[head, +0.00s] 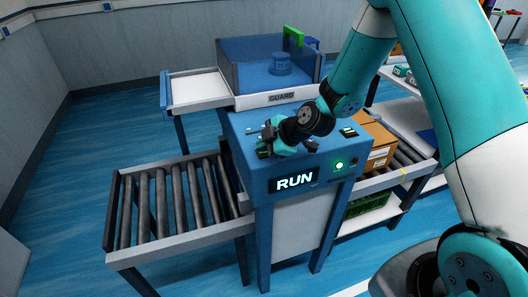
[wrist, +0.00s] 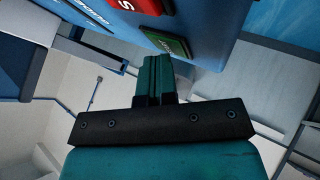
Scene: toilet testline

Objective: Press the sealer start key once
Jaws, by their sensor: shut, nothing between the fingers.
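The blue machine (head: 250,185) has a display (head: 295,181) reading RUN and a lit green lamp (head: 339,165) on its front. My gripper (head: 266,148) is low over the left part of its top in the head view. In the wrist view, the teal fingers (wrist: 152,62) are together and empty. Whether the fingers touch the green key cannot be told. My wrist hides part of the machine's top in the head view.
A clear guard (head: 245,75) marked GUARD covers a blue part behind the machine. A roller conveyor (head: 178,205) is at left. A cardboard box (head: 378,145) is on the right, with a green crate (head: 367,205) below. Open blue floor lies at far left.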

